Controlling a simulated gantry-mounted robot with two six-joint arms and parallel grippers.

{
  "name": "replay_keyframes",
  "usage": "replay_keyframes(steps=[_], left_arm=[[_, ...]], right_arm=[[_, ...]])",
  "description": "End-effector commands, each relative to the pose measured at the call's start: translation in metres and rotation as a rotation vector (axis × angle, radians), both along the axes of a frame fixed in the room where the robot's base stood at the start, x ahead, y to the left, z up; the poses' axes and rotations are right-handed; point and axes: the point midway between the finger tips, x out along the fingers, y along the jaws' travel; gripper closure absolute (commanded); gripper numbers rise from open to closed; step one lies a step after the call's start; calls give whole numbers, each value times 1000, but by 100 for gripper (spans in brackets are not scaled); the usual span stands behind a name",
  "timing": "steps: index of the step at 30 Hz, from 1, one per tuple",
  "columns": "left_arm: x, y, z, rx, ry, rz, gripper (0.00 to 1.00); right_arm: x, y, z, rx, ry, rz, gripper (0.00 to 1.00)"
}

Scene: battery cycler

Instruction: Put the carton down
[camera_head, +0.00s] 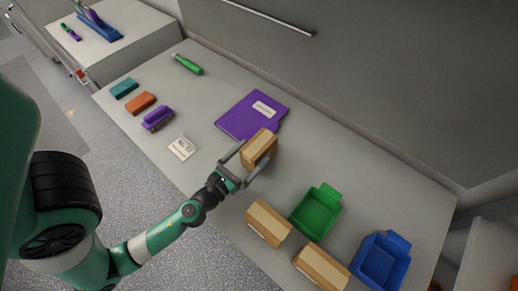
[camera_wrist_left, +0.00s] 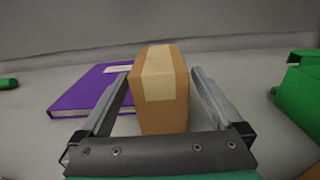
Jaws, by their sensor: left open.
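A brown carton (camera_head: 259,148) with a pale tape strip stands on the grey counter, beside the near corner of a purple book. My left gripper (camera_head: 246,160) is open, with one finger on each side of the carton. In the left wrist view the carton (camera_wrist_left: 160,90) stands upright between the fingers of my left gripper (camera_wrist_left: 161,95), with a visible gap on both sides. Two more cartons lie on the counter, one (camera_head: 268,223) left of the green bin and one (camera_head: 320,267) near the front edge. My right gripper is not in view.
The purple book (camera_head: 246,115) lies behind the carton. A green bin (camera_head: 316,212) and a blue bin (camera_head: 380,262) stand to the right.

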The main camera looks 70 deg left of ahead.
Motion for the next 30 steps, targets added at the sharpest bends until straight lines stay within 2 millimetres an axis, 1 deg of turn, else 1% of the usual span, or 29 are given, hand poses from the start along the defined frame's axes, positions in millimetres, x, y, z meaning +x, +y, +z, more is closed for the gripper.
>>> replay_keyframes(steps=[2, 6, 9, 12, 17, 20, 24, 29, 30], left_arm=[[6, 5, 1, 0, -1, 3, 0], [28, 18, -1, 1, -3, 4, 0], [40, 24, -1, 1, -2, 2, 0], [44, 27, -3, 1, 1, 1, 0], [43, 26, -4, 1, 1, 1, 0], [43, 26, -4, 0, 0, 1, 16], [43, 26, -4, 0, 0, 1, 41], [43, 26, -4, 0, 0, 1, 70], [43, 26, -4, 0, 0, 1, 77]], right_arm=[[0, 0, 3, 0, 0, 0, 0], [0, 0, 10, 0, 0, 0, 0], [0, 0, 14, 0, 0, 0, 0], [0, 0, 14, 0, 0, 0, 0], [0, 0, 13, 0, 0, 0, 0], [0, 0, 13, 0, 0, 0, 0], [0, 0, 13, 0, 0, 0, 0], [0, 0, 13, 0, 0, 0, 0], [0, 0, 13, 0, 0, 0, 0]])
